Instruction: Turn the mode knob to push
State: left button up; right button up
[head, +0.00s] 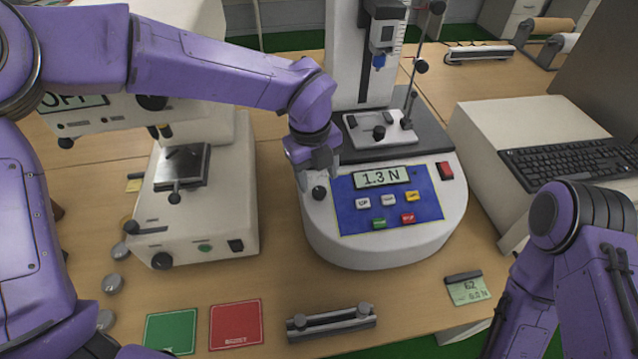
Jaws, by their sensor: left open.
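The force tester (440,228) is a round white machine with a blue panel and a display (382,178) reading 1.3 N. A small black knob (319,193) sits on its base, left of the blue panel; I cannot read any mode marks around it. My left gripper (322,172) is open and points down just above and behind this knob. Its fingers are small and partly hidden by its own body, and I cannot tell whether they touch the knob. My right arm shows at the lower right, but its gripper is out of view.
A white microscope-like machine (200,225) stands left of the tester. A red square (236,324), a green square (171,331) and a metal bar fixture (331,321) lie in front. A small gauge (467,289) lies front right. A keyboard (575,160) rests at right.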

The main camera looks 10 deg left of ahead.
aim_at(320, 191)
pick_arm(q)
jog(key=f, duration=0.4)
jog(key=shift+w+d+f+p, duration=0.2)
jog(key=shift+f+p, duration=0.1)
jog(key=shift+f, duration=0.1)
jog(key=c, duration=1)
jog(key=shift+c, duration=0.2)
jog(key=shift+r, duration=0.1)
jog(key=m+p, duration=0.2)
jog(key=m+y+p, duration=0.1)
jog(key=m+p, duration=0.1)
jog(key=m, duration=0.1)
jog(key=shift+d+r+g, duration=0.1)
jog(key=shift+r+g, duration=0.1)
jog(key=shift+g, duration=0.1)
jog(key=m+y+p, duration=0.1)
jog(key=m+p, duration=0.1)
jog(key=m, duration=0.2)
jog(key=shift+p, duration=0.3)
jog(key=shift+d+f+m+y+p, duration=0.15)
jog(key=shift+m+y+p, duration=0.4)
jog(key=shift+m, duration=0.75)
